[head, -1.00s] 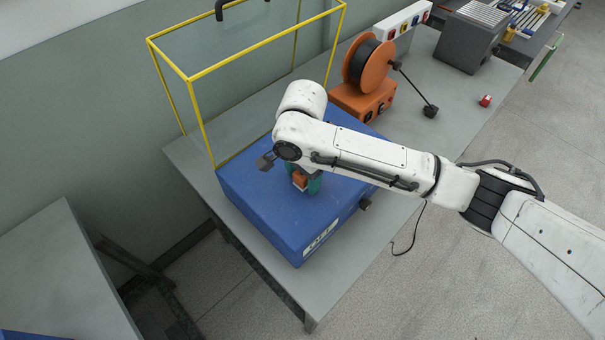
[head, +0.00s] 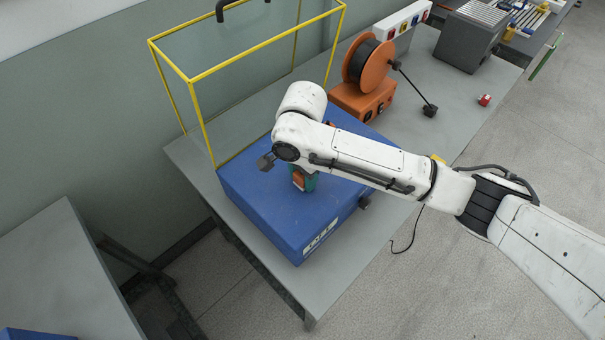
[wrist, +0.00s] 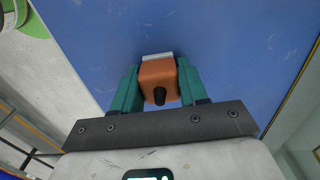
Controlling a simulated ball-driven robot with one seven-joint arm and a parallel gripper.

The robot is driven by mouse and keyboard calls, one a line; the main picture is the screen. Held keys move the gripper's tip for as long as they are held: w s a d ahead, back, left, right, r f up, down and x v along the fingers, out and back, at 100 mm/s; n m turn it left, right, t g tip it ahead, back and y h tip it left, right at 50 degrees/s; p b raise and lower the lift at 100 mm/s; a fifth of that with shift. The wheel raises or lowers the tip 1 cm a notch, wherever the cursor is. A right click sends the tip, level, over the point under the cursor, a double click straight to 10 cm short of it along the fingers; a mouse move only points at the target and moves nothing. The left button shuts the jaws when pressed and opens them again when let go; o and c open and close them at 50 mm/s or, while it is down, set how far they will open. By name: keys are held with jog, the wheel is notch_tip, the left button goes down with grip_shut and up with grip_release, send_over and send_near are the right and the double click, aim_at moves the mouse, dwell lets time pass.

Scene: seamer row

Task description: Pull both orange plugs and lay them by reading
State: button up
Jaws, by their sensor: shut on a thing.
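An orange plug (wrist: 158,78) sits between the two teal fingers of my gripper (wrist: 156,92) in the wrist view. The fingers touch it on both sides, and a white piece shows at its far end. In the head view, my gripper (head: 305,182) hangs over the top of the blue housing (head: 270,215), with the orange plug (head: 298,182) at its fingers. Whether the plug is seated in a socket or free cannot be told. No second orange plug can be made out clearly; my arm covers part of the housing. A white label (head: 320,236) is on its front.
A yellow-framed clear guard (head: 200,115) stands at the back of the housing. An orange reel unit (head: 362,100), a dark connector (head: 430,111) and a small red-and-white item (head: 484,100) are to the right. The grey bench (head: 440,75) has bare room there.

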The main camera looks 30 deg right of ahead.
grip_shut()
jog(key=shift+r+p, duration=1.1)
jog(key=shift+p, duration=0.25)
jog(key=shift+r, duration=1.85)
